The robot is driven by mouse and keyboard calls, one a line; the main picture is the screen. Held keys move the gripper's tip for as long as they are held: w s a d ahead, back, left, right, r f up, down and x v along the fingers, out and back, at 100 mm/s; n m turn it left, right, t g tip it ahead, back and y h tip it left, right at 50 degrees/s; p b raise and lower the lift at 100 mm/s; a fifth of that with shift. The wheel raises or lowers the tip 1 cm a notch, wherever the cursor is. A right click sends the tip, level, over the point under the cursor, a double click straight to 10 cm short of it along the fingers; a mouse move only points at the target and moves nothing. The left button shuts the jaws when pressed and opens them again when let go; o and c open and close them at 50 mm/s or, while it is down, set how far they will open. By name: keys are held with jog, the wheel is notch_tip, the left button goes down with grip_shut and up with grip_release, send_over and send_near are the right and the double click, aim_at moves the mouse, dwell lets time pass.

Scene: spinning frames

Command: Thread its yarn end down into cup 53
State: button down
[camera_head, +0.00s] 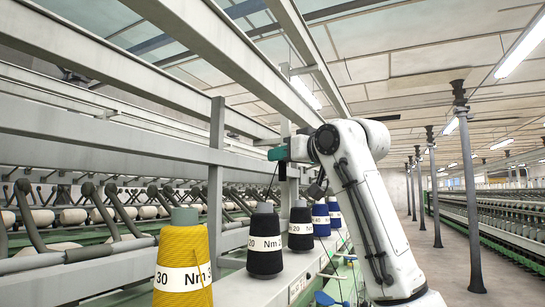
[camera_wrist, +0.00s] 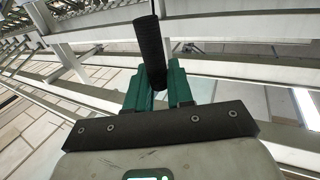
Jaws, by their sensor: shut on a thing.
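My gripper (camera_head: 277,154) has green fingers and is held up at the frame, above the row of bobbins. In the head view a thin dark line runs from the fingers down toward the nearer black bobbin (camera_head: 264,258), which stands upright with a white label band. Cup 53 cannot be made out; no cup number is readable in either view.
A yellow bobbin (camera_head: 183,264) stands in front, left of the black one. Another black bobbin (camera_head: 301,229) and blue ones (camera_head: 321,219) stand behind. A grey post (camera_head: 216,170) and long overhead rails (camera_head: 110,65) lie close left of my arm. The aisle at right is free.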

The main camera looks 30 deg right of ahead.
jog(key=w+d+v, duration=0.1)
jog(key=d+v, duration=0.2)
jog(key=v, duration=1.1)
jog(key=s+d+f+b, duration=0.1)
jog(key=s+f+b, duration=0.2)
jog(key=f, duration=0.7)
jog(key=s+d+f+b, duration=0.2)
jog(key=s+f+b, duration=0.15)
jog(key=f, duration=0.55)
jog(key=s+d+f+b, duration=0.1)
jog(key=s+f+b, duration=0.2)
jog(key=f, duration=0.7)
jog(key=w+a+f+b, duration=0.2)
jog(key=a+f+b, duration=0.1)
jog(key=f+b, duration=0.55)
jog(key=w+a+f+p, duration=0.2)
jog(key=w+a, duration=0.2)
jog(key=w, duration=0.2)
jog(key=shift+s+d+p, duration=0.3)
jog(key=shift+s+d, duration=1.7)
jog(key=shift+s, duration=0.1)
